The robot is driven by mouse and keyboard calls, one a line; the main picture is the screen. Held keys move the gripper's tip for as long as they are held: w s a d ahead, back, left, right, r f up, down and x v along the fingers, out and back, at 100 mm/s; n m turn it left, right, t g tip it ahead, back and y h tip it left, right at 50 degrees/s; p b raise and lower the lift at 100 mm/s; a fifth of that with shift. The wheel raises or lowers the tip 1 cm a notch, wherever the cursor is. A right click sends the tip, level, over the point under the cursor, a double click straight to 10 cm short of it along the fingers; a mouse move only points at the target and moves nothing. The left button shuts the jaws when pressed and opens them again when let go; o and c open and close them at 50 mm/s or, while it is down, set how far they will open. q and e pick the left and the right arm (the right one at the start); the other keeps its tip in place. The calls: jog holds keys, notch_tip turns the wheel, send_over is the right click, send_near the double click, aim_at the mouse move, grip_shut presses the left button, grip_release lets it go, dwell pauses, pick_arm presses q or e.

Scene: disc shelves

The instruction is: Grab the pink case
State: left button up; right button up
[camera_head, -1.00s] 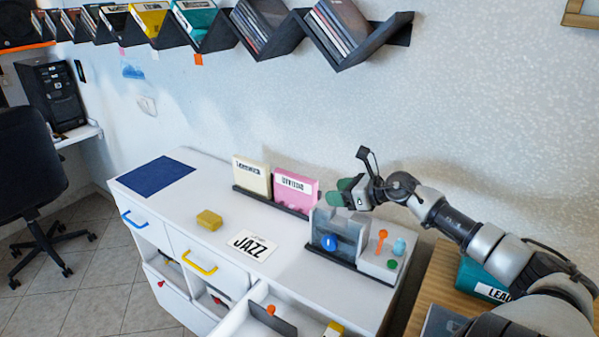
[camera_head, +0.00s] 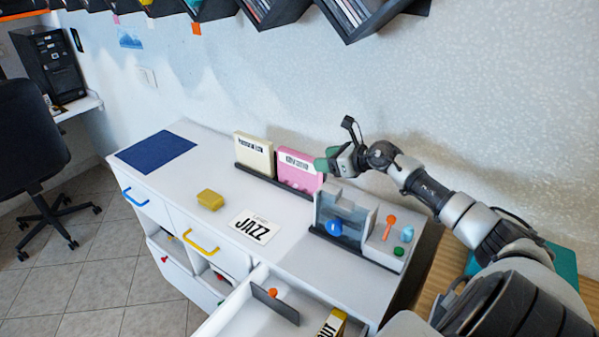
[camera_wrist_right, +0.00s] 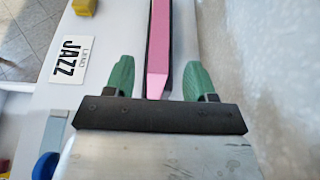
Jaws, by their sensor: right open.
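The pink case (camera_head: 297,170) stands upright in a dark holder (camera_head: 272,182) on the white cabinet, to the right of a cream case (camera_head: 254,156). My right gripper (camera_head: 325,165) is at the right end of the pink case, with its green fingertips overlapping that edge in the head view. In the right wrist view the pink case (camera_wrist_right: 158,50) shows edge-on, its near end between the two open green fingers (camera_wrist_right: 158,82). There is a gap on each side, and the fingers do not touch it. My left gripper is not in view.
A clear grey box with a blue knob (camera_head: 335,227) and a tray with small coloured pieces (camera_head: 390,240) stand in front of my right gripper. A JAZZ card (camera_head: 254,228), yellow block (camera_head: 210,199) and blue mat (camera_head: 157,151) lie on the cabinet. A front drawer (camera_head: 262,312) is open.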

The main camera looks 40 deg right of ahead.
aim_at(299, 172)
jog(key=shift+p+x, duration=0.7)
jog(key=shift+x, duration=1.9)
jog(key=shift+a+r, duration=0.1)
grip_shut()
